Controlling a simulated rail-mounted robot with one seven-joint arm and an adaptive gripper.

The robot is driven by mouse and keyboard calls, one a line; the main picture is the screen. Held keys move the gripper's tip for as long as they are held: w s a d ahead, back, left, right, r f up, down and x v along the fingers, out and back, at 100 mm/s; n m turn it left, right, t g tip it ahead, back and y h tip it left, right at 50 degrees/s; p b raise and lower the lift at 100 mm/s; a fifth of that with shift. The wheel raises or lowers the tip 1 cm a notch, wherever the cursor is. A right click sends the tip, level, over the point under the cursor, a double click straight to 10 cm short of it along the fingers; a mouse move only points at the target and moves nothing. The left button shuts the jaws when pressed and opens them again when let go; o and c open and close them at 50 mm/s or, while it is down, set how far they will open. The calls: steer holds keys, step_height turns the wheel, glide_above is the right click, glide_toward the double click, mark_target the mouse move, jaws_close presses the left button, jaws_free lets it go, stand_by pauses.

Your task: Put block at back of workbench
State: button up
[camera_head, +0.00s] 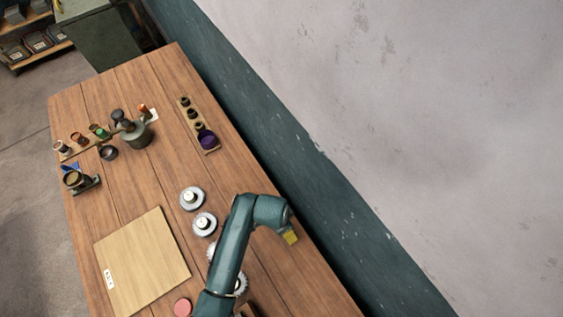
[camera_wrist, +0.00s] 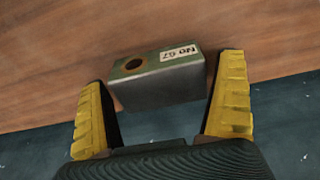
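The block (camera_wrist: 160,80) shows in the wrist view as a grey-green box with a round brown-rimmed hole and a white label reading "No 67". It lies between the two yellow fingers of my gripper (camera_wrist: 165,110). The fingers are spread, with a visible gap on each side of the block. In the head view my gripper (camera_head: 290,238) is at the right edge of the workbench (camera_head: 150,185), beside the wall. The block is hidden behind my arm there. I cannot tell for sure whether the block rests on the wood.
Several round metal pieces (camera_head: 192,198) stand in a row left of my arm. A pale board (camera_head: 142,262) lies at the front, near a red disc (camera_head: 183,307). A dark oil can (camera_head: 135,132) and a narrow rack (camera_head: 198,125) stand farther away.

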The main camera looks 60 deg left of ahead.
step_height(320, 180, up, 12)
steer(key=s+p, duration=0.1)
steer(key=shift+s+r, duration=0.15)
steer(key=shift+s, duration=0.05)
stand_by(0.7)
